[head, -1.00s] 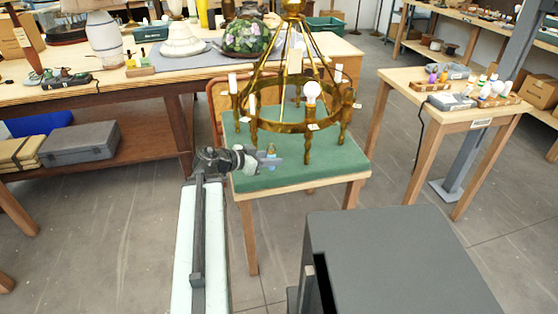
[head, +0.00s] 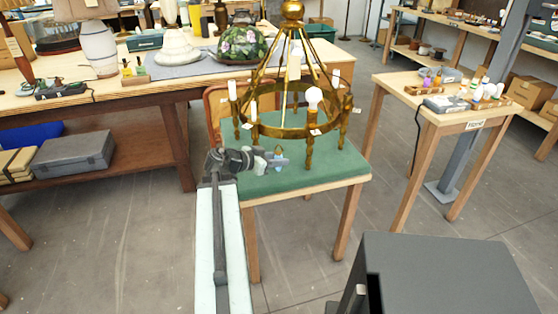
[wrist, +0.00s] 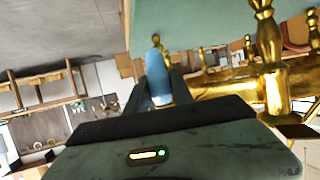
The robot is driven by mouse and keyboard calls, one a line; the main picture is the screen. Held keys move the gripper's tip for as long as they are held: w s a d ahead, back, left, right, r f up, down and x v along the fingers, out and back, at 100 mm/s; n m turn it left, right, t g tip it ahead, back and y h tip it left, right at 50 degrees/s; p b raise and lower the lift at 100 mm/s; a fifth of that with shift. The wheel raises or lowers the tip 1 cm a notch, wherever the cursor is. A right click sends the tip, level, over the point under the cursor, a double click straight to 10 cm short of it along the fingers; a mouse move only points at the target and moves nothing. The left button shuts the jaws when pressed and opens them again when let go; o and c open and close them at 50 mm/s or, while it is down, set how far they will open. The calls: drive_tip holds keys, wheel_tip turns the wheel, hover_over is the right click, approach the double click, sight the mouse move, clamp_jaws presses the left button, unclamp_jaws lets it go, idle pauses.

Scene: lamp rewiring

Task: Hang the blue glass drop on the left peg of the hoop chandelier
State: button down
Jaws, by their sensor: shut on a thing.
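In the head view the drop (head: 278,152) is only a tiny bluish spot. The wrist view shows part of the chandelier (wrist: 270,58) to the right, apart from the drop. I cannot make out the left peg clearly.
The green table top (head: 330,165) lies below the chandelier. A long workbench (head: 120,90) with lamps stands behind at left. A small side table (head: 455,118) with bulbs and parts stands at right. Open floor lies between the tables.

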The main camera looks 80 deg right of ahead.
drive_tip(key=d, duration=0.8)
drive_tip(key=shift+w+d, duration=0.15)
idle(0.7)
drive_tip(key=shift+f, duration=0.1)
idle(0.4)
drive_tip(key=shift+f, duration=0.15)
drive_tip(key=shift+d+f+b, duration=0.1)
drive_tip(key=shift+f+b, duration=0.5)
drive_tip(key=shift+b, duration=0.25)
